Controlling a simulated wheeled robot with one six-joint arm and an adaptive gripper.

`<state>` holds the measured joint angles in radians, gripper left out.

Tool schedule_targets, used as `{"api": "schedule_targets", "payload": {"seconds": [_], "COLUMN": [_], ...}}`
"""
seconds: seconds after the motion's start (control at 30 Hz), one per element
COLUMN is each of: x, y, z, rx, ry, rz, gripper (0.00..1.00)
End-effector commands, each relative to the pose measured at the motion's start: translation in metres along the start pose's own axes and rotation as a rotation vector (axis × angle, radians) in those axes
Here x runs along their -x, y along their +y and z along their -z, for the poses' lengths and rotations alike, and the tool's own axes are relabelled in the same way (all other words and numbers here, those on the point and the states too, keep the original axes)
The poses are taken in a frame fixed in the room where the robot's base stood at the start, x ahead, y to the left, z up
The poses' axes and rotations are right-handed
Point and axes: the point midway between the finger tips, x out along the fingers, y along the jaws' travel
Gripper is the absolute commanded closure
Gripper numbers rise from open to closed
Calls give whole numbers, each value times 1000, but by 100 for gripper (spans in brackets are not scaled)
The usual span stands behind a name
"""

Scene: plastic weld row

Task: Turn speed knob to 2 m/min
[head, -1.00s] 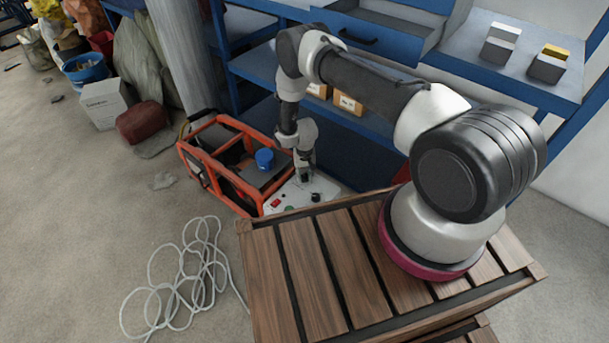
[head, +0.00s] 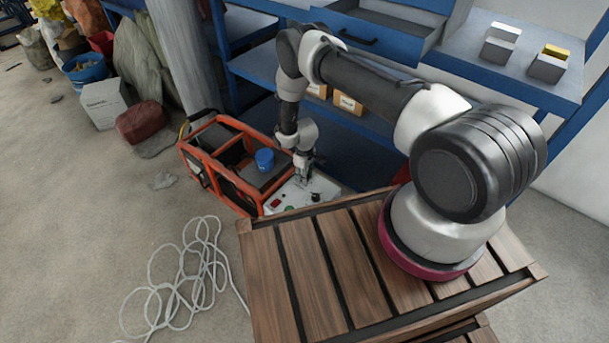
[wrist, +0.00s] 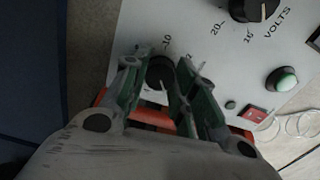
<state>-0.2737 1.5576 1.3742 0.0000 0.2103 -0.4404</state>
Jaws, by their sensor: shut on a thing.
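The speed knob (wrist: 160,72) is a small black knob on the pale control panel (wrist: 205,65) in the wrist view. My gripper (wrist: 161,80) has a green-grey finger on each side of it and is shut on it. A short pale mark shows on the knob's near side. A "10" is printed beside it; other scale marks are partly hidden by the fingers, so I cannot read the setting. In the head view my gripper (head: 303,180) reaches down to the panel of the orange-framed machine (head: 225,168), and the knob is hidden.
A black VOLTS knob (wrist: 252,9), a green button (wrist: 282,79) and a red switch (wrist: 255,113) share the panel. A blue cap (head: 265,159) sits on the machine. A wooden crate (head: 330,265) and blue shelving (head: 345,150) stand close. A pale cable (head: 185,285) lies coiled on the floor.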

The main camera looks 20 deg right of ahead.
Motion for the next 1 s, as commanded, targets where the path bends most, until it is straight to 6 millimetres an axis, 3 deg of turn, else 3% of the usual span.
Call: {"api": "schedule_targets", "payload": {"seconds": [0.3,0.8,0.83,0.93,1.0], "x": [1,1,1,1,1], "y": [1,1,1,1,1], "z": [1,2,2,2,2], "rx": [108,127,127,127,127], "ry": [3,3,3,3,3], "rz": [-2,-2,-2,-2,-2], "gripper": [96,96,71,53,53]}}
